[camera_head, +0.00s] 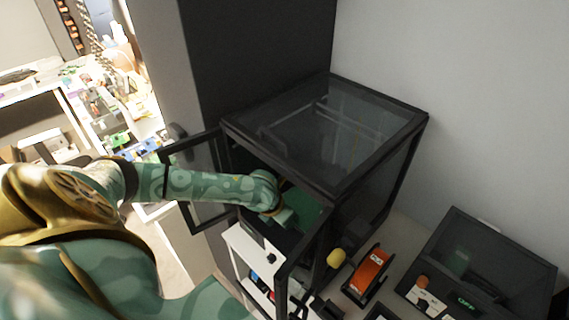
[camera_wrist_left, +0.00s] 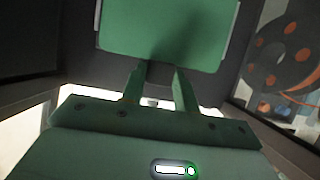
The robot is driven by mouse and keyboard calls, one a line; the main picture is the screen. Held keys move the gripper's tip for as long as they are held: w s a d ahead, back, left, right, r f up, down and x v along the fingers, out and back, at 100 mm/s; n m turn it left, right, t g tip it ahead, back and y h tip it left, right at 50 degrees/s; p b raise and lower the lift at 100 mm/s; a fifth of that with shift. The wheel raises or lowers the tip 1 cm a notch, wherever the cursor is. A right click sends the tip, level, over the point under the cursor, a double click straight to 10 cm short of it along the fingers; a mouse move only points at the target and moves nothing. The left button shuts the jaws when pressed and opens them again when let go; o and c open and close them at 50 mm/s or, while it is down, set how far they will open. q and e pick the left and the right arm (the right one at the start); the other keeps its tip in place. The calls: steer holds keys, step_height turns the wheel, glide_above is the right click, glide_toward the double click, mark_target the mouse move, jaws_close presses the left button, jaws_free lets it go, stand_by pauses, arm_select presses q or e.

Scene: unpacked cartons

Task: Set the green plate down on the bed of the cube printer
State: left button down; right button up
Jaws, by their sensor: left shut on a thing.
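The cube printer (camera_head: 325,135) is a black-framed box with smoky clear panels, and its front door (camera_head: 196,172) stands open to the left. My left arm reaches in through the front opening. My left gripper (camera_head: 286,217) is inside the printer and shut on the near edge of the green plate (camera_head: 306,208). In the left wrist view the plate (camera_wrist_left: 165,25) extends beyond the two fingertips (camera_wrist_left: 156,72). The bed is not clearly visible, and I cannot tell whether the plate touches it. My right gripper is out of view.
The printer's dark frame posts stand close around my left arm. Right of the printer are a yellow object (camera_head: 336,257), an orange spool (camera_head: 370,271) and a second dark-lidded machine (camera_head: 480,265). A cluttered bench (camera_head: 118,110) is at the far left.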

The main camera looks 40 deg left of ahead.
arm_select(q)
steer(key=shift+f, duration=0.45)
steer(key=c, duration=1)
jaws_free()
steer(key=shift+o, duration=0.2)
steer(key=shift+r, duration=0.1)
step_height(320, 180, up, 3)
steer(key=p, duration=0.3)
steer(key=shift+r, duration=0.1)
steer(key=shift+f, duration=0.25)
